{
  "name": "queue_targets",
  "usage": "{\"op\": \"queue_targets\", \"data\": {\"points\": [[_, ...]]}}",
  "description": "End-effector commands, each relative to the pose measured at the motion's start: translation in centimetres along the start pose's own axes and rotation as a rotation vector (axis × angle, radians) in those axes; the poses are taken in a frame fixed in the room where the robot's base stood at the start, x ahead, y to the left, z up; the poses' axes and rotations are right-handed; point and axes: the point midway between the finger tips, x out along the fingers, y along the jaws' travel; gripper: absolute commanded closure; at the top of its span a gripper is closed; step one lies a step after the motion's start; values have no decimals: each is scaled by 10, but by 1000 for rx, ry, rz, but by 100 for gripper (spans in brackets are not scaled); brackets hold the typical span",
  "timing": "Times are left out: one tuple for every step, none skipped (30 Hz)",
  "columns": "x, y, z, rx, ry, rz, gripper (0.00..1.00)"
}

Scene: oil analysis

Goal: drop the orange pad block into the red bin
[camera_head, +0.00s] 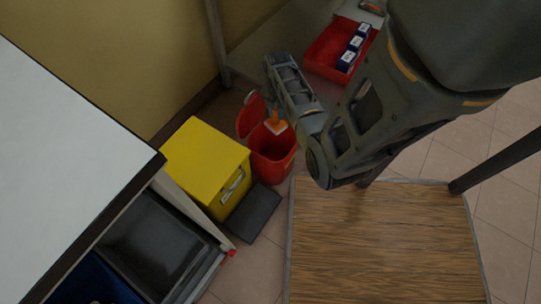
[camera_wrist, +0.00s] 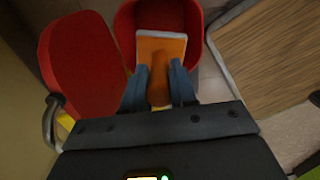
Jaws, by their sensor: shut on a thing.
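The orange pad block (camera_wrist: 162,50) has a pale edge and sits between the fingertips of my gripper (camera_wrist: 159,86) in the wrist view. My gripper is shut on it. The red bin (camera_head: 274,158) stands on the floor with its lid (camera_head: 251,117) open. In the wrist view the block is over the mouth of the bin (camera_wrist: 195,25), with the open lid (camera_wrist: 85,65) to the left. The head view shows the block (camera_head: 276,126) as a small orange patch at the bin's opening. The bin's inside is partly hidden by the block and gripper.
A yellow box (camera_head: 207,160) stands left of the bin. A wooden-topped table (camera_head: 390,240) is at the lower right. A red tray (camera_head: 325,52) with several blue-and-white boxes is on a surface behind. A white-topped bench (camera_head: 70,150) is at the left.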

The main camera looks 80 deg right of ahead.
Motion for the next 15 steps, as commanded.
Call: {"op": "queue_targets", "data": {"points": [[12,0,0,1,0,0,100],[15,0,0,1,0,1,100],[20,0,0,1,0,1,100],[23,0,0,1,0,1,100],[26,0,0,1,0,1,100],[30,0,0,1,0,1,100],[33,0,0,1,0,1,100],[35,0,0,1,0,1,100],[37,0,0,1,-1,1,100],[39,0,0,1,-1,1,100],[40,0,0,1,-1,1,100],[40,0,0,1,-1,1,100],[40,0,0,1,-1,1,100],[40,0,0,1,-1,1,100],[40,0,0,1,-1,1,100]]}}
